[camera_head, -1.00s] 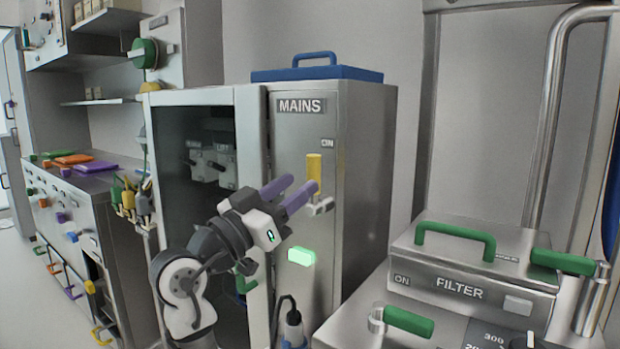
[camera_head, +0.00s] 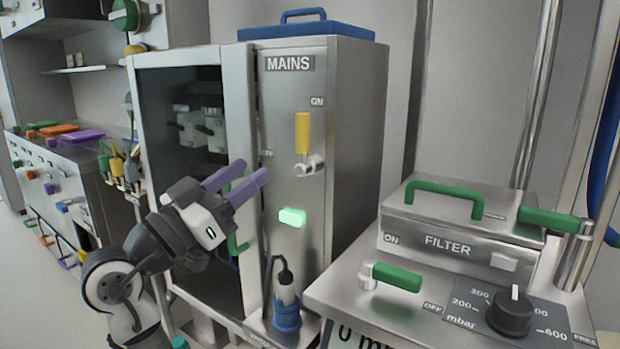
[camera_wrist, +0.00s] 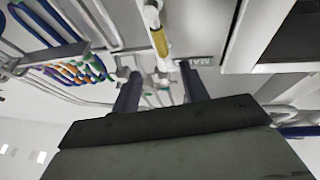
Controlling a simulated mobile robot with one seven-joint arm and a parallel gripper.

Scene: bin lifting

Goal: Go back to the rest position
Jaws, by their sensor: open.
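My gripper (camera_head: 236,183) is open and empty, with two purple fingers pointing up and to the right. It is in front of the metal MAINS cabinet (camera_head: 345,150), left of and below the yellow switch handle (camera_head: 303,133). The handle stands upright near the ON label. A green light (camera_head: 292,217) glows below it. In the wrist view the fingers (camera_wrist: 160,90) are apart with nothing between them, and the yellow handle (camera_wrist: 159,42) lies beyond the gap.
A FILTER unit (camera_head: 450,248) with green handles stands at the right. A plug (camera_head: 285,300) with a cable is low on the cabinet. A blue lid (camera_head: 310,28) rests on top. A side bench (camera_head: 60,160) with coloured items is at the left.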

